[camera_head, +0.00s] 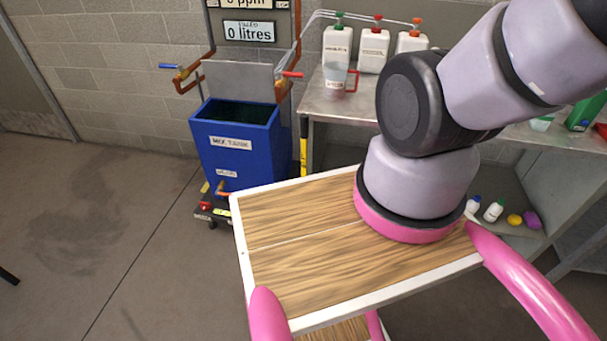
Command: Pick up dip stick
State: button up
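I cannot make out a dip stick for certain in the head view. The blue mix tank (237,146) stands at the centre left, with a dark open top and a grey panel (239,80) behind its rim. A yellow and black upright strip (303,148) stands just right of the tank; I cannot tell what it is. My arm rises from its pink base ring and leaves the picture at the upper right. My gripper is outside the view.
A grey metal bench (335,103) stands right of the tank, with a clear jug (336,78) and white bottles (373,50) on it. Small bottles and coloured items sit on its lower shelf. Pipes and a display (249,31) are above the tank. The floor (90,215) at left is clear.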

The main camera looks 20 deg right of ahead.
aim_at(304, 116)
jog(key=l+u, duration=0.35)
jog(key=i+l+u, duration=0.1)
jog(key=l+u, duration=0.3)
jog(key=l, duration=0.1)
